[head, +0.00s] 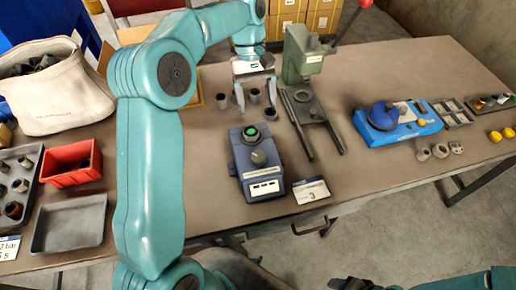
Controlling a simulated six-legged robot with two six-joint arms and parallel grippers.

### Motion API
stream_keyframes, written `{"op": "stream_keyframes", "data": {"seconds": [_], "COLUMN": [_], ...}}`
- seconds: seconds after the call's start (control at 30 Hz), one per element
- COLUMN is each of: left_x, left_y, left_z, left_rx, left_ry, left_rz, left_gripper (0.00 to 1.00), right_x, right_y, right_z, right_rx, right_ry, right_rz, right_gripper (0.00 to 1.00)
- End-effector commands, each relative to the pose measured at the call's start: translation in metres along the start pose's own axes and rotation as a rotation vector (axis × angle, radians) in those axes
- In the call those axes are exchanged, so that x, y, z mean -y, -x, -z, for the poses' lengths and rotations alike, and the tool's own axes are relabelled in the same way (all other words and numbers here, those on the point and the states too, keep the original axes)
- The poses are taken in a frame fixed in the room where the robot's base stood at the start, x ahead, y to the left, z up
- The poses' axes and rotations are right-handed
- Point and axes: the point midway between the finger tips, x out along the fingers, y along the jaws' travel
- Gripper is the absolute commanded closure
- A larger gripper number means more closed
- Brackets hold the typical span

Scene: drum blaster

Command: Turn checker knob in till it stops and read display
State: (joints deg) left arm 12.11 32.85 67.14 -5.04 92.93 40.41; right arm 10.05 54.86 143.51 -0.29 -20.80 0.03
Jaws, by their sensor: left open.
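The checker (244,174) is a blue-grey box on the table in the middle of the head view. A green round part (251,134) sits at its far end. A dark round knob (258,158) is on its top, nearer to me. The display (264,187) is a pale panel with small dark windows at the near end; its reading is too small to make out. My left gripper (256,108) is open, fingers pointing down, beyond the checker and apart from the knob. A small grey cup (255,96) shows between its fingers; I cannot tell whether they touch it. My right gripper is out of view.
A green press (303,58) stands behind right, with a dark forked base. A card (311,191) lies right of the checker. A blue device (400,130) and small cups are farther right. A red bin (72,163) and grey tray (70,222) are left. Table around the checker is mostly clear.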

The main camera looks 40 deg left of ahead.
Motion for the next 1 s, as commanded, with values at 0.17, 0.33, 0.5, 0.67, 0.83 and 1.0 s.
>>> {"op": "stream_keyframes", "data": {"seconds": [0.17, 0.33, 0.5, 0.67, 0.83, 1.0], "left_x": [0.015, 0.015, 0.015, 0.015, 0.014, 0.014], "left_y": [-0.010, -0.043, -0.084, -0.121, -0.149, -0.162], "left_z": [0.010, 0.009, 0.009, 0.008, 0.009, 0.009], "left_rx": [0.006, 0.008, 0.008, 0.009, 0.006, 0.005], "left_ry": [0.038, 0.035, 0.034, 0.033, 0.033, 0.033], "left_rz": [-0.004, 0.000, 0.000, 0.001, 0.000, -0.001], "left_gripper": [0.28, 0.28, 0.28, 0.28, 0.28, 0.28], "right_x": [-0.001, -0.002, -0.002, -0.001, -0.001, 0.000], "right_y": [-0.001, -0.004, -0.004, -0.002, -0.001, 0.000], "right_z": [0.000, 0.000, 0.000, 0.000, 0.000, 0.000], "right_rx": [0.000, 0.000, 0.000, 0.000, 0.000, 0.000], "right_ry": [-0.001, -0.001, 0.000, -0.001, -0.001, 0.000], "right_rz": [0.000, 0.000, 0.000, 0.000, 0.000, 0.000], "right_gripper": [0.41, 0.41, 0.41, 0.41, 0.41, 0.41]}}
